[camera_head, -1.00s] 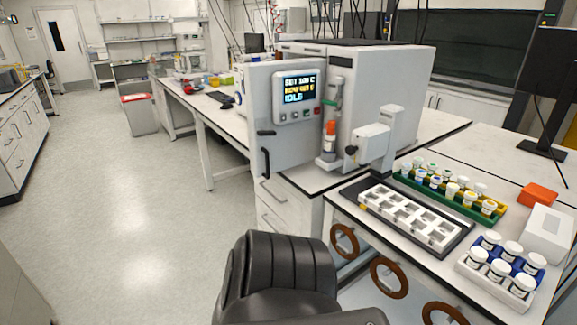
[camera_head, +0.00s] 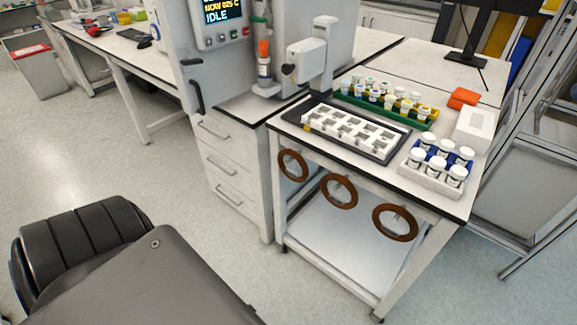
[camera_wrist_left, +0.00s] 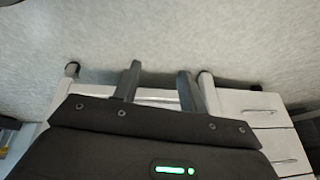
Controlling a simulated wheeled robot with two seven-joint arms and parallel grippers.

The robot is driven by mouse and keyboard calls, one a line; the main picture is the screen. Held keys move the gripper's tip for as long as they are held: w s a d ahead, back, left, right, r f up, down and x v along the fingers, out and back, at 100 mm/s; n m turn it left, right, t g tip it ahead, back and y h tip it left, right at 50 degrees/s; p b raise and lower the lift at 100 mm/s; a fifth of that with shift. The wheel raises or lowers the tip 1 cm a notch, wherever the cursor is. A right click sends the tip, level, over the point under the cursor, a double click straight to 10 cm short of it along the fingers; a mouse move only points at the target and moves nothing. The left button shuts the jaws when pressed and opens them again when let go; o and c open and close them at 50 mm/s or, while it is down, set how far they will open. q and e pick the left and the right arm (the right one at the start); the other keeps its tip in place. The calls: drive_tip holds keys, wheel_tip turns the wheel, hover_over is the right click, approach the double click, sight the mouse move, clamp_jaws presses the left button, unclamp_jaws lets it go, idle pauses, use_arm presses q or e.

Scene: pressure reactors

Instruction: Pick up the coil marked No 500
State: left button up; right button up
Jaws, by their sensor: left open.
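Three brown ring-shaped coils hang in a row on the front of the white table: a left coil (camera_head: 281,164), a middle coil (camera_head: 325,192) and a right coil (camera_head: 376,226). No marking is legible on any of them, so I cannot tell which is No 500. My left gripper (camera_wrist_left: 158,78) shows in the left wrist view, with its two fingers apart and nothing between them. The coils cannot be made out in that view. My right gripper is in neither view.
On the table stand a black-edged tray with white slots (camera_head: 398,151), a green vial rack (camera_head: 428,124), a white-capped jar rack (camera_head: 413,184) and a white box (camera_head: 473,134). A drawer cabinet (camera_head: 233,172) adjoins it at left.

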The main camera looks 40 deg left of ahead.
use_arm(q)
drive_tip(key=w+a+r+n+t+b, duration=0.15)
drive_tip(key=w+a+r, duration=0.25)
drive_tip(key=w, duration=0.6)
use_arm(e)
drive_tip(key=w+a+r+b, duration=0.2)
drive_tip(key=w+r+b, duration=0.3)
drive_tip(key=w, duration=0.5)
use_arm(q)
drive_tip(key=n+t+b, duration=0.1)
drive_tip(key=t+b, duration=0.4)
drive_tip(key=t, duration=0.7)
approach(305, 173)
drive_tip(key=w, duration=0.5)
drive_tip(key=shift+w+a, duration=0.25)
drive_tip(key=shift+w, duration=0.1)
drive_tip(key=shift+w+r, duration=0.1)
drive_tip(key=shift+w, duration=0.3)
drive_tip(key=w, duration=0.3)
drive_tip(key=shift+w+a, duration=0.2)
drive_tip(key=shift+w, duration=0.45)
drive_tip(key=shift+r, duration=0.1)
clamp_jaws()
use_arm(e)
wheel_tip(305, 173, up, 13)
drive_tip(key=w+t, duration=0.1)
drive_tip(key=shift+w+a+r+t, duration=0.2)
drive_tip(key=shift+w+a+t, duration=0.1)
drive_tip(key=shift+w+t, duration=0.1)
